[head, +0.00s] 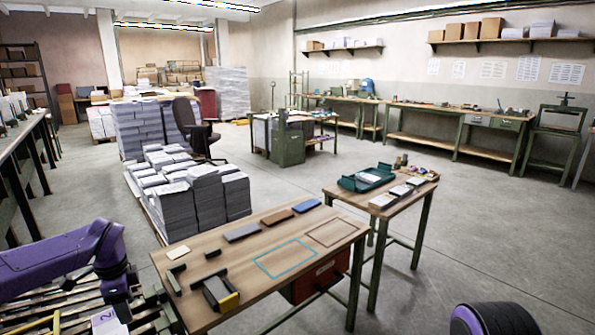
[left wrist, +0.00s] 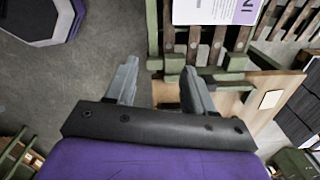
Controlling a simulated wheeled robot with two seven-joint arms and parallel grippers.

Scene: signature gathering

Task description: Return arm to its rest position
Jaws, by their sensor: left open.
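My left arm, purple with black joints, comes in at the lower left of the head view, above a slatted wooden pallet beside the workbench. In the left wrist view my left gripper (left wrist: 158,80) has its two grey fingers spread apart with nothing between them. Slats and the bench's edge show beyond the fingers. A purple and black part of my own body shows at the lower right of the head view, but no right gripper is visible.
The wooden workbench (head: 205,318) carries dark and brown flat blocks and two marked outlines. A smaller table (head: 423,189) with a green tray (head: 366,181) stands behind it. Paper stacks (head: 236,197) stand at the bench's far left. Open floor (head: 480,220) lies right.

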